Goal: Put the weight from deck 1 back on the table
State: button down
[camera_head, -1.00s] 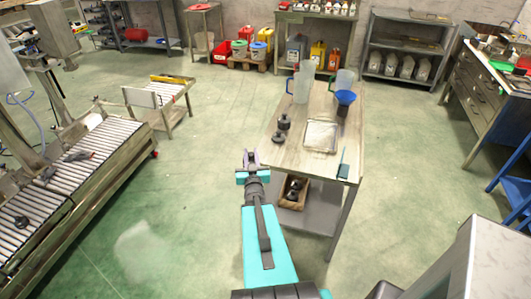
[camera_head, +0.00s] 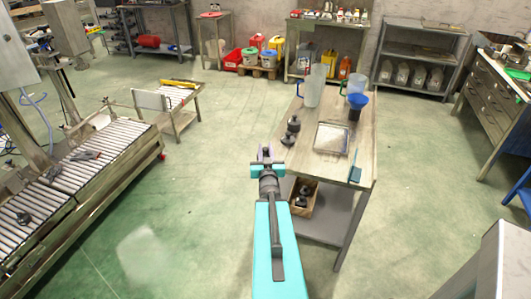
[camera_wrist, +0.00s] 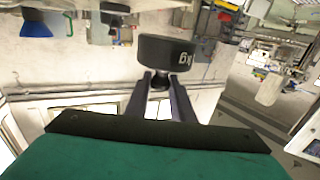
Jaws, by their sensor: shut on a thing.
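My gripper (camera_head: 266,158) is shut on a black weight (camera_wrist: 166,54) with light lettering on its side. In the wrist view the weight's narrow neck sits between the two fingers. In the head view the gripper is beside the table's near left edge, and the held weight is mostly hidden. The wooden table (camera_head: 306,160) carries two dark weights, one farther back (camera_head: 293,124) and one nearer (camera_head: 287,140). I cannot tell which surface is deck 1.
A flat tray (camera_head: 331,138), a clear pitcher (camera_head: 315,88) and a blue funnel (camera_head: 357,100) occupy the tabletop. A wooden box (camera_head: 301,209) with dark weights stands on the lower shelf. A roller conveyor (camera_head: 75,180) is at left. Open green floor lies between.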

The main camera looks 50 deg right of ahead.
jog(key=shift+d+f+b, duration=0.1)
jog(key=shift+d+b, duration=1.35)
jog(key=shift+b, duration=1.8)
jog(key=shift+d+b, duration=0.45)
jog(key=shift+b, duration=0.55)
jog(key=d+p, duration=0.2)
jog(key=d, duration=0.5)
jog(key=shift+s+d+p, duration=0.15)
jog(key=shift+s+p, duration=0.15)
jog(key=shift+p, duration=0.1)
jog(key=shift+f, duration=0.1)
jog(key=shift+f, duration=1.75)
jog(key=shift+f, duration=0.1)
jog(key=c, duration=1.5)
grip_release()
jog(key=shift+f, duration=0.1)
jog(key=shift+c, duration=0.2)
